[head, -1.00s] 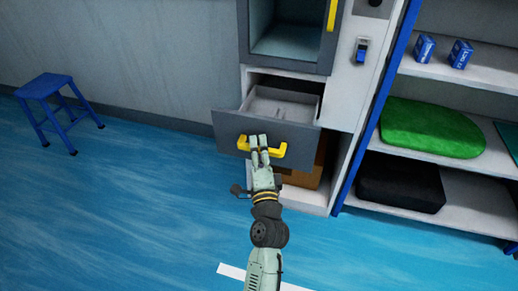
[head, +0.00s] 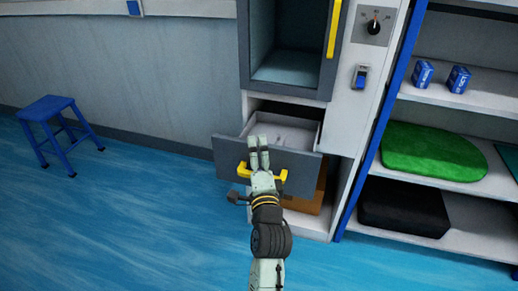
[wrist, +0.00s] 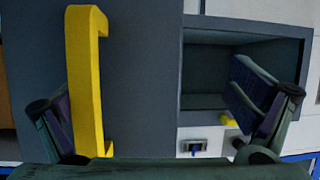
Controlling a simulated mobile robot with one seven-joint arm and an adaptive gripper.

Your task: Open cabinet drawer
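The grey cabinet drawer (head: 225,155) is pulled partly out, and its pale inner tray (head: 297,132) shows behind the front. Its yellow bar handle (head: 279,176) is partly hidden by my gripper (head: 258,143), which overlaps the front in the head view. In the wrist view, my gripper (wrist: 160,105) is open, with its two fingers wide apart. The handle (wrist: 87,85) lies between them, close to the left finger. I cannot tell whether that finger touches it.
An open cabinet compartment (head: 290,68) with a yellow handle (head: 334,28) is above the drawer. Shelves at right hold a green lid-like object (head: 430,152), a black object (head: 404,207) and blue boxes (head: 459,79). A blue stool (head: 48,105) stands left; the floor between is clear.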

